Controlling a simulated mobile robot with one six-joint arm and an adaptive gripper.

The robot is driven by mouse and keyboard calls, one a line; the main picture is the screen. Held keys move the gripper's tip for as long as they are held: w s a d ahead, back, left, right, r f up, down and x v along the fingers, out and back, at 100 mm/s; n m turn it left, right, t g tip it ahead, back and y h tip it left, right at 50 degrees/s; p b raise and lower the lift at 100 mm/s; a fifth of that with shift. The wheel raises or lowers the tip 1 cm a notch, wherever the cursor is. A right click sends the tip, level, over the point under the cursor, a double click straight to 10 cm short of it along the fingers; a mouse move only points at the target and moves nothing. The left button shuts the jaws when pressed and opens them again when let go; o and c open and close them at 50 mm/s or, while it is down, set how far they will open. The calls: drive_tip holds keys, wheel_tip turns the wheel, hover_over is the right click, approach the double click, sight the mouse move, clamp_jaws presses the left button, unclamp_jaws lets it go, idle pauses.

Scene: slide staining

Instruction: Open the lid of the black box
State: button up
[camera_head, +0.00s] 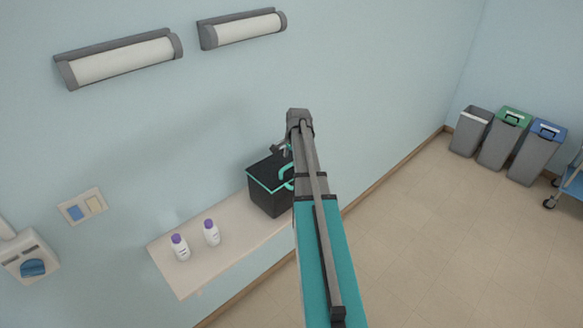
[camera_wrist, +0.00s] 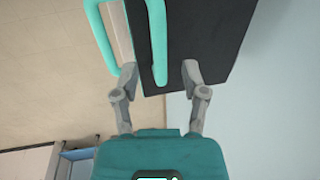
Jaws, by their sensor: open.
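The black box (camera_head: 268,197) with a teal rim stands on the right part of the wall shelf. Its top looks closed, but my arm hides its right side. A teal loop handle (camera_head: 286,172) shows at the box's right side, partly behind my arm. In the wrist view the black box (camera_wrist: 200,35) fills the upper middle, and the teal handle (camera_wrist: 159,45) reaches down between my finger tips. My gripper (camera_wrist: 159,76) is open, with one finger on each side of the handle's end. I cannot tell whether a finger touches it.
Two white bottles with purple caps (camera_head: 180,247) (camera_head: 212,232) stand on the pale shelf (camera_head: 190,278), left of the box. Behind is a blue wall with two lamps (camera_head: 122,60) (camera_head: 243,28). Several bins (camera_head: 505,145) stand far right. The floor between is clear.

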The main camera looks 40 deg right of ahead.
sight(289, 165)
drive_tip(key=shift+w+f+b, duration=0.2)
drive_tip(key=shift+f+b, duration=0.55)
drive_tip(key=shift+f, duration=0.15)
drive_tip(key=shift+w+f+b, duration=0.15)
drive_tip(key=shift+f+b, duration=0.55)
drive_tip(key=shift+f, duration=0.15)
clamp_jaws()
